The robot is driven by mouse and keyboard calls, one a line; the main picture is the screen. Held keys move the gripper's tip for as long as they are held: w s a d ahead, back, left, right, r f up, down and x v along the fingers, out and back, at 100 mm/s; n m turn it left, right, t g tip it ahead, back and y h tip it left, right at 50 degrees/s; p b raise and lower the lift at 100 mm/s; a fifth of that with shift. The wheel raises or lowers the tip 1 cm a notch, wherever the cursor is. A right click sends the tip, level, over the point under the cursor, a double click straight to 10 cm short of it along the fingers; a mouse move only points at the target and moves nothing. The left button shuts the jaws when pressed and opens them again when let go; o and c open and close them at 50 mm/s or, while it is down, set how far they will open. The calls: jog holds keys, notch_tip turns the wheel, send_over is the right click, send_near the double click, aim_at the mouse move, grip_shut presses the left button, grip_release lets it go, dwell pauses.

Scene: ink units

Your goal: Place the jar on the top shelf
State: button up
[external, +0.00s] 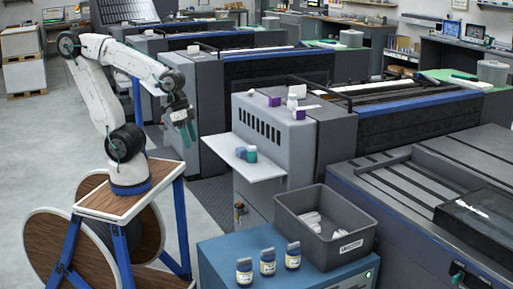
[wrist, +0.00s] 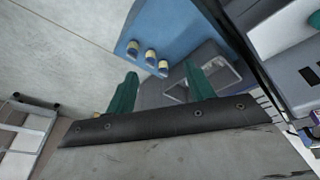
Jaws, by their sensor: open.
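Three dark-blue jars with pale labels and grey lids stand in a row on the blue cabinet: a left jar (external: 244,272), a middle jar (external: 267,263) and a right jar (external: 292,256). The wrist view shows three jars too, one of them at the upper left of the row (wrist: 132,47). A white shelf (external: 262,171) juts from the grey machine and holds small blue and teal containers. The machine's flat top (external: 268,116) lies above it; I cannot tell which is the top shelf. My gripper (external: 188,130), with green fingers (wrist: 161,90), is open and empty, raised left of the shelf, away from the jars.
A dark grey bin (external: 325,244) with white items stands behind the jars on the blue cabinet (external: 222,254). Purple boxes and white containers (external: 292,104) sit on the machine top. A large wooden reel (external: 55,255) is at lower left. Floor shows left of the machines.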

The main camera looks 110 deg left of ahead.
jog(key=s+d+r+m+g, duration=0.1)
jog(key=s+r+g, duration=0.1)
jog(key=s, duration=0.7)
jog(key=shift+s+r+m, duration=0.15)
jog(key=shift+r+m, duration=0.15)
jog(key=shift+r, duration=0.1)
